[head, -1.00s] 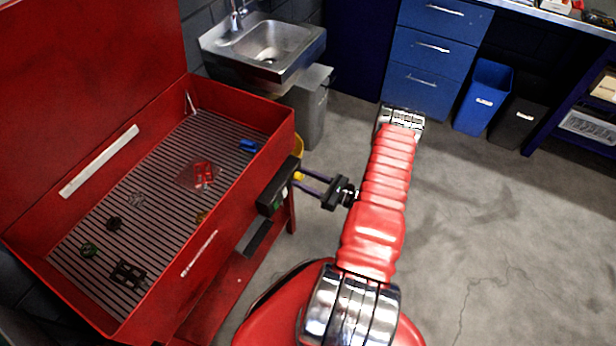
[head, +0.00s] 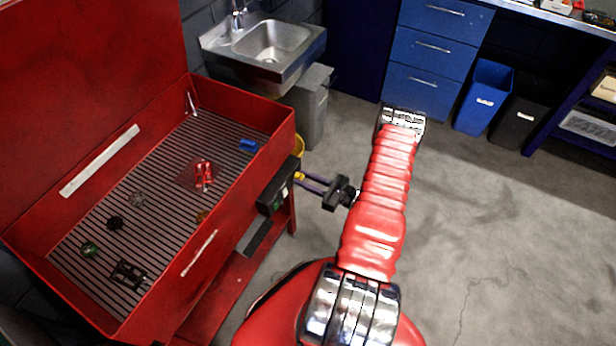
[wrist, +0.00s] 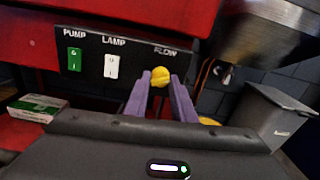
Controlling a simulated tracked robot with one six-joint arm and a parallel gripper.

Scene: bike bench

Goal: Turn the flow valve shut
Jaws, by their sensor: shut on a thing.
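The flow valve is a small yellow knob (wrist: 160,77) under the word FLOW on a black control panel (wrist: 92,60) in the wrist view. In the head view the panel (head: 270,200) sits on the front right corner of the red parts washer. My gripper (wrist: 160,82) has its two purple fingers on either side of the knob, shut on it. In the head view my gripper (head: 300,179) reaches left to the panel, and a bit of yellow shows at its fingertips. The knob's exact angle is hard to read.
Green PUMP (wrist: 75,60) and white LAMP (wrist: 111,66) switches sit left of the knob. The red washer basin (head: 282,135) holds several small parts. A steel sink (head: 305,50) and grey bin (head: 312,100) stand behind. The floor at right is clear.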

